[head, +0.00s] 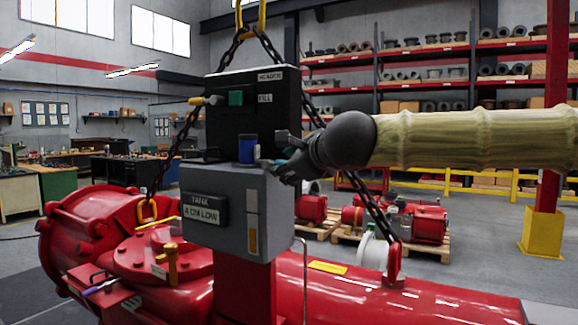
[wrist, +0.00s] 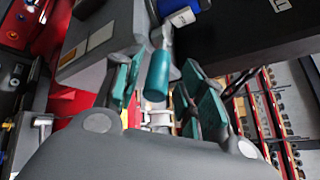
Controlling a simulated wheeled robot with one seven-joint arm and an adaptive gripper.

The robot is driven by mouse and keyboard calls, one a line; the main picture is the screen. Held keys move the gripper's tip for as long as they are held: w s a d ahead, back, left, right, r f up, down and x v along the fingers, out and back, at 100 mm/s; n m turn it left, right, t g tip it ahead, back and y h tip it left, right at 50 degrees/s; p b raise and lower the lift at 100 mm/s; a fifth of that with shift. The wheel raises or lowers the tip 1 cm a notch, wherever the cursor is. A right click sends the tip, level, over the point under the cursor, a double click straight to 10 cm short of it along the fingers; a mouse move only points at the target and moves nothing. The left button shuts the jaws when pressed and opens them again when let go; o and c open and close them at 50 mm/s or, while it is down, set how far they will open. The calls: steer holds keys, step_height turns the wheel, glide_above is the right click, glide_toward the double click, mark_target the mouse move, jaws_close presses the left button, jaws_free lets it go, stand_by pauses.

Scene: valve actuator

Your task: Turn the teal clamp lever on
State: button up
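The teal clamp lever (wrist: 158,75) shows in the wrist view as a short teal cylinder on a metal stem, beside the grey box. My gripper (wrist: 162,68) is open, with one teal-padded finger on each side of the lever. Gaps show between the lever and both fingers. In the head view, my gripper (head: 280,168) is at the upper right edge of the grey box (head: 237,205). I cannot pick out the lever there, where my gripper covers that spot.
A blue cylinder (head: 248,148) stands on the grey box close to my gripper; it also shows in the wrist view (wrist: 178,12). A black panel (head: 265,112) rises behind it. Chains (head: 375,208) slope down to the red machine (head: 340,290).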

steer(key=shift+s+a, duration=0.1)
steer(key=shift+a, duration=0.05)
steer(key=shift+s+r, duration=0.1)
steer(key=shift+s, duration=0.05)
steer(key=v, duration=1.1)
steer(key=shift+s+d, duration=0.25)
steer(key=shift+d, duration=0.05)
